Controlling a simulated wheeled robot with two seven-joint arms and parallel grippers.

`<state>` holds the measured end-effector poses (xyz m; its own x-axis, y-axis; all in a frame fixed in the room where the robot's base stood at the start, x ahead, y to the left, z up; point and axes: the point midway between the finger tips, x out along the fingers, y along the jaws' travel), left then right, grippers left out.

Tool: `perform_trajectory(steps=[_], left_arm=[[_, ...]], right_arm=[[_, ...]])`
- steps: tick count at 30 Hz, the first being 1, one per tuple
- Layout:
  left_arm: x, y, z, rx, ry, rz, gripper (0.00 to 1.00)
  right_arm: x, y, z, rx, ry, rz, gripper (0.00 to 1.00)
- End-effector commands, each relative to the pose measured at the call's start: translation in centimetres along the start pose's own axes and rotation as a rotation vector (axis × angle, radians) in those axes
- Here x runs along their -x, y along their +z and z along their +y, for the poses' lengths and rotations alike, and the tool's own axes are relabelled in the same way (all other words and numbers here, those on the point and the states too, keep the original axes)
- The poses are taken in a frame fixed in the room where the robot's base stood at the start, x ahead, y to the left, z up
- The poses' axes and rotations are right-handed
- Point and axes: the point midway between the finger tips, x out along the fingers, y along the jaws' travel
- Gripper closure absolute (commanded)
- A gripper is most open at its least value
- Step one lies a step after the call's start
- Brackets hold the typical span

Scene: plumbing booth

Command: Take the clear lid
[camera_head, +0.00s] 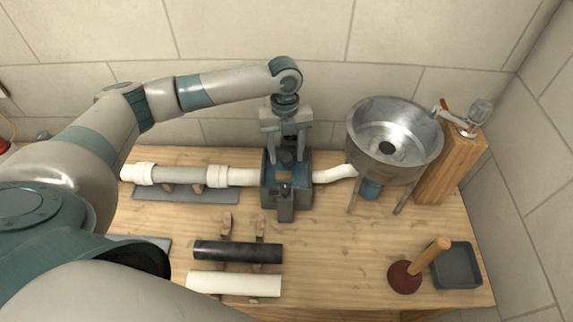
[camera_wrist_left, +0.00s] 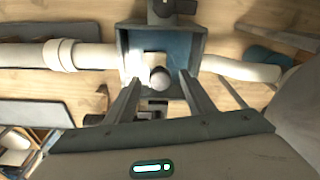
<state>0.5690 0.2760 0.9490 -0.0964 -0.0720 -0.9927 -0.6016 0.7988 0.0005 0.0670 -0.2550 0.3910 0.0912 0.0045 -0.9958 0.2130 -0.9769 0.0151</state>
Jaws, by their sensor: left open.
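The clear lid appears to lie on the grey box (camera_head: 286,205) in the pipe line; its see-through plate is hard to make out. A round pale knob (camera_wrist_left: 159,77), apparently the lid's, shows in the left wrist view over the blue inside of the box (camera_wrist_left: 122,45). My left gripper (camera_head: 287,160) points down over the box. Its two fingers are apart, one on each side of the knob, with no clear contact. The fingers also show in the left wrist view (camera_wrist_left: 160,84). My right gripper is not in view.
White pipes (camera_head: 240,177) run into the box from both sides. A metal sink bowl (camera_head: 400,170) stands close on the right by a wooden block (camera_head: 445,170) with a tap. A black pipe (camera_head: 238,251), white pipe (camera_head: 235,284), plunger (camera_head: 405,277) and grey tray (camera_head: 457,265) lie in front.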

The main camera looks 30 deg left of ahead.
Motion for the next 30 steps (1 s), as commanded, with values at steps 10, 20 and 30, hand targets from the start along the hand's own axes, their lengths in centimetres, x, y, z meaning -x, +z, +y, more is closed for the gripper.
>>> perform_trajectory(steps=[10,20,30], left_arm=[[0.1,0.0,0.0,0.0,0.0,0.0,0.79],[0.1,0.0,0.0,0.0,-0.001,-0.001,1.0],[2.0,-0.1,-0.1,0.0,-0.003,-0.002,1.0]], right_arm=[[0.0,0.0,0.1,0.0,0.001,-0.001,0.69],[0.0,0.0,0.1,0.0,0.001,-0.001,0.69],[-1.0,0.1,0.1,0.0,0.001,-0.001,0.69]])
